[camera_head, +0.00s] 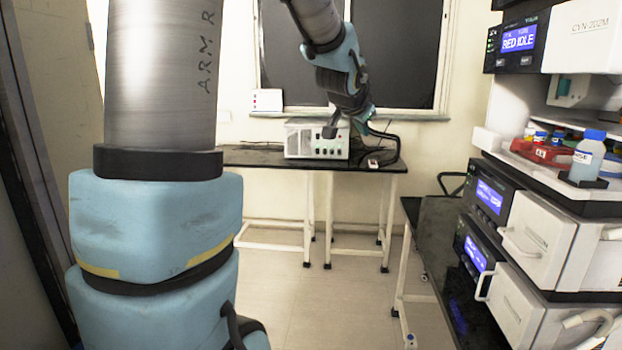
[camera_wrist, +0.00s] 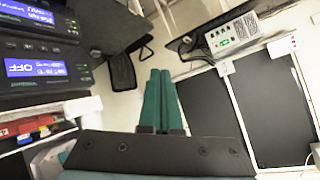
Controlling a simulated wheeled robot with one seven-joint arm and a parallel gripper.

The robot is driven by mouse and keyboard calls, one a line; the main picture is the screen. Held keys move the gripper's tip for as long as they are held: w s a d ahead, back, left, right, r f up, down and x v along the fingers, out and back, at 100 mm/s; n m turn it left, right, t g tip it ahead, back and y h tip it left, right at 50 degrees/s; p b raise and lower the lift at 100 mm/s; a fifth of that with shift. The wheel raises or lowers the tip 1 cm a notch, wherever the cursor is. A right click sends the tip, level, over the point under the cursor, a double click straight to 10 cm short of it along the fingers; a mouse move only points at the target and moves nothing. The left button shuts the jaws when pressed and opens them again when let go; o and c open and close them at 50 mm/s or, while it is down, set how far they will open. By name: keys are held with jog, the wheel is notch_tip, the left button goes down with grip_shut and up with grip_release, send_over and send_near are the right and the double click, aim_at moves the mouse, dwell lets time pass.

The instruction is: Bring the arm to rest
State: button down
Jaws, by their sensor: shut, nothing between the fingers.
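My gripper (camera_wrist: 160,74) shows in the wrist view as two long teal fingers side by side, pressed together with nothing between them. The dark mounting plate of my gripper fills the lower part of that view. In the head view my arm rises at the left, and its far end hangs down at the upper middle, in front of the dark window and the back table (camera_head: 250,156). The far end overlaps a grey instrument box (camera_head: 305,140) on that table in the picture. Whether they touch cannot be told. The fingers are hard to make out there.
A stack of white instruments (camera_head: 540,240) with blue displays stands at the right. Above it a shelf holds a red rack (camera_head: 540,152) and a blue-capped bottle (camera_head: 587,158). A white-legged side table (camera_head: 435,235) stands beside the stack. The floor (camera_head: 330,300) in the middle is clear.

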jog(key=s+a+f+n+g+y, duration=0.3)
jog(key=s+a+f+n+g, duration=0.15)
jog(key=s+a+f, duration=0.65)
jog(key=s+a+f+n+g+y, duration=0.1)
jog(key=s+a+f+n+g, duration=0.3)
jog(key=s+a+f, duration=0.4)
jog(key=s+f, duration=0.2)
jog(key=s, duration=0.2)
jog(key=shift+s+f+n, duration=0.2)
jog(key=shift+f+n, duration=0.05)
jog(key=shift+n, duration=0.1)
jog(key=shift+a, duration=0.1)
